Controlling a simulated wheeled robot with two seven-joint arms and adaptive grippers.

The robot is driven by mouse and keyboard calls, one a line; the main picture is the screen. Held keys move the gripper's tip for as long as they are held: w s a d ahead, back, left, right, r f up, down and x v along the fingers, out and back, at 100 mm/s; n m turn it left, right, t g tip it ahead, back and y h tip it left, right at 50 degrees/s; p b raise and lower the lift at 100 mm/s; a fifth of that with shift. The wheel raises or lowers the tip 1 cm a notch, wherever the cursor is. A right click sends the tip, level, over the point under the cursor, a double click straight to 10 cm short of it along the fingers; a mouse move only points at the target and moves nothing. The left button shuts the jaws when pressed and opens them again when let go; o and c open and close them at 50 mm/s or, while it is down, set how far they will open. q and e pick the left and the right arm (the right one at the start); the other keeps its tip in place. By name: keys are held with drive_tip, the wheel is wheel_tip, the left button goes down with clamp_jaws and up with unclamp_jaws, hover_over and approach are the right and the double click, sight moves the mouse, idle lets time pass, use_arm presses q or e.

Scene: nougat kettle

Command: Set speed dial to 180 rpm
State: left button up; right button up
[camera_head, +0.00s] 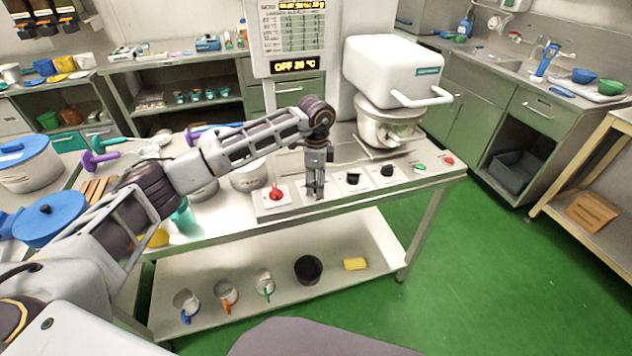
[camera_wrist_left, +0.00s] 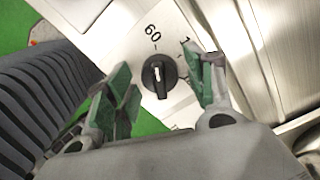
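A black dial (camera_wrist_left: 157,77) with a white pointer line sits on a pale panel in the left wrist view. A "60" mark stands above it, and the pointer lies roughly towards that mark. A second label starting with "1" is partly hidden by a finger. My left gripper (camera_wrist_left: 163,92) is open, with one green-padded finger on each side of the dial; contact is not clear. In the head view my left gripper (camera_head: 314,188) points down over the front control panel (camera_head: 335,196) and hides the dial below it. My right gripper is not in view.
On the panel, a red button (camera_head: 276,194) is left of my gripper; two black knobs (camera_head: 353,178) (camera_head: 387,170), a green button (camera_head: 420,168) and a red button (camera_head: 449,161) are right. The white mixer (camera_head: 392,70) stands behind. A display (camera_head: 298,66) reads "OFF 20 °C".

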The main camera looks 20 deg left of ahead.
use_arm(q)
drive_tip(key=c, duration=0.7)
drive_tip(key=shift+c, duration=0.5)
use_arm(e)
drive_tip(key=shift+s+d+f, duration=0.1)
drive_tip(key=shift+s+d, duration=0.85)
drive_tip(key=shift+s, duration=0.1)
